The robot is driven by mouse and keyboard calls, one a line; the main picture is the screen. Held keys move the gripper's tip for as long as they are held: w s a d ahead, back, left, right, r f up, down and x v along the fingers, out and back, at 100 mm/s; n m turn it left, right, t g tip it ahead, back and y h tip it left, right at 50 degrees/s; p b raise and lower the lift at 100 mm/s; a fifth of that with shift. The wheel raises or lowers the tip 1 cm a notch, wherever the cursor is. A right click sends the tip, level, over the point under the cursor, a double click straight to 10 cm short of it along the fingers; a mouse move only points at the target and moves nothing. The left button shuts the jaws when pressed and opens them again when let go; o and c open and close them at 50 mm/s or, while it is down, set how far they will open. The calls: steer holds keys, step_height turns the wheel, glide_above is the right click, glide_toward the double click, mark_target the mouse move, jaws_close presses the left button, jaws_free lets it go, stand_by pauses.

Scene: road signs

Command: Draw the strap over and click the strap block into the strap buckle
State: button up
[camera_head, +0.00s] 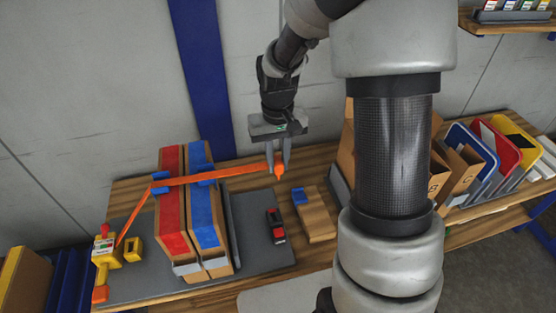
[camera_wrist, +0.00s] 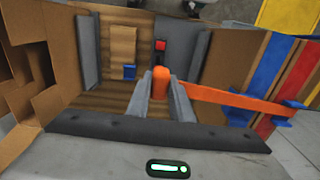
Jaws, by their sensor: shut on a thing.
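An orange strap (camera_head: 222,174) runs from a yellow and red ratchet (camera_head: 104,257) at the left over a red and a blue folder-like box to my gripper. My gripper (camera_head: 278,165) is shut on the orange strap block (camera_head: 279,171) at the strap's end, held above the bench. In the wrist view the strap block (camera_wrist: 161,79) sits between the two fingers, with the strap (camera_wrist: 235,103) leading off right. The strap buckle (camera_head: 276,225), black with red, lies on the grey mat, below and apart from the block. It also shows in the wrist view (camera_wrist: 160,47).
The red box (camera_head: 172,205) and blue box (camera_head: 203,215) stand upright with blue edge guards (camera_head: 160,184) under the strap. A wooden block (camera_head: 318,218) with a blue piece lies right of the buckle. Cardboard boxes (camera_head: 452,168) and tilted coloured signs (camera_head: 500,145) stand farther right.

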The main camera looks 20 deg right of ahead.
steer(key=w+f+b, duration=0.1)
steer(key=f+b, duration=0.5)
steer(key=f, duration=0.3)
steer(key=w+f+b, duration=0.2)
steer(key=f+b, duration=0.4)
steer(key=f, duration=0.3)
steer(key=w+f+b, duration=0.2)
steer(key=f+b, duration=0.3)
steer(key=f, duration=0.4)
steer(key=shift+f+b, duration=0.9)
steer(key=shift+f, duration=0.3)
steer(key=shift+f+b, duration=0.35)
steer(key=shift+f, duration=0.3)
steer(key=o, duration=0.9)
